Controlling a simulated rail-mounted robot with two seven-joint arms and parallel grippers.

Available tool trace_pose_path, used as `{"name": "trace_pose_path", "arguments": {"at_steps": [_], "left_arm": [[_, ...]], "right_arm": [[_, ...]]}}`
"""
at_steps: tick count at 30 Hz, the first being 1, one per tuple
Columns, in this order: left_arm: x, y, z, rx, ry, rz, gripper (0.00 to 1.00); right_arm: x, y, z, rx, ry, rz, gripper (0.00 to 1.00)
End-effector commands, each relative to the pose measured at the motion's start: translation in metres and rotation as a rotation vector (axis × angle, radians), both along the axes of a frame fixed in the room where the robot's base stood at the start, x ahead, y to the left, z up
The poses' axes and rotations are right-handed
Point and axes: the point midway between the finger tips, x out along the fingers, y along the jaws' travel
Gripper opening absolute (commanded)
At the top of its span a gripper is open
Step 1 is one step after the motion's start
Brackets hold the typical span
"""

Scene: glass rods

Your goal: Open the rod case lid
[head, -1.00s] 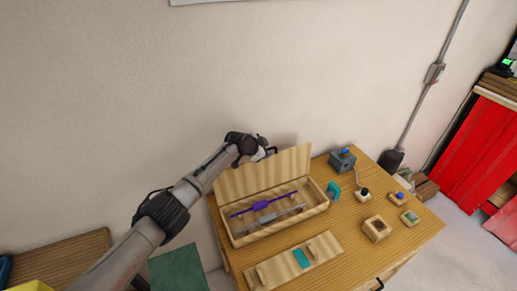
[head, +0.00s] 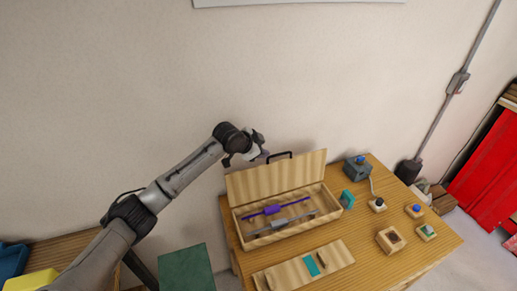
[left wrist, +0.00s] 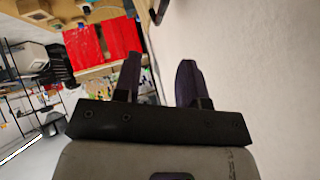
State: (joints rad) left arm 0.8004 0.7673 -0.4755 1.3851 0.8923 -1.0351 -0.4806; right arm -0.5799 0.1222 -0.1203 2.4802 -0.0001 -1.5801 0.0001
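The wooden rod case (head: 330,211) sits on the table with its lid (head: 275,179) standing raised at the back, leaning slightly away from the case. A dark handle (head: 279,156) shows on the lid's top edge. Inside the case lie a purple rod (head: 265,210) and a grey rod (head: 283,223). My left gripper (head: 257,150) is above and left of the lid, apart from the handle. In the left wrist view its two fingers (left wrist: 155,85) stand apart with nothing between them. My right gripper is not in view.
A wooden board with a teal patch (head: 312,265) lies in front of the case. To the right stand a teal block (head: 347,199), a grey-blue box (head: 357,169) and several small wooden blocks with knobs. The wall is close behind the table.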

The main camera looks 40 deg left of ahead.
Motion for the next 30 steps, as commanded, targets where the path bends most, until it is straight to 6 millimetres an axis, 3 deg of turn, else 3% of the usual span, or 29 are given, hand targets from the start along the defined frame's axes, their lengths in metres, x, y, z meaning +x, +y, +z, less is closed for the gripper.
{"name": "trace_pose_path", "arguments": {"at_steps": [8, 30], "left_arm": [[-0.0109, 0.0014, 0.0090, 0.000, 0.001, -0.001, 0.38], [-0.0130, 0.0019, 0.0075, -0.040, 0.024, 0.040, 0.38]], "right_arm": [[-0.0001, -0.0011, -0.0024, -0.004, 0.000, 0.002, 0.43], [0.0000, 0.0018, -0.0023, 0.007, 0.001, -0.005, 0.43]]}}
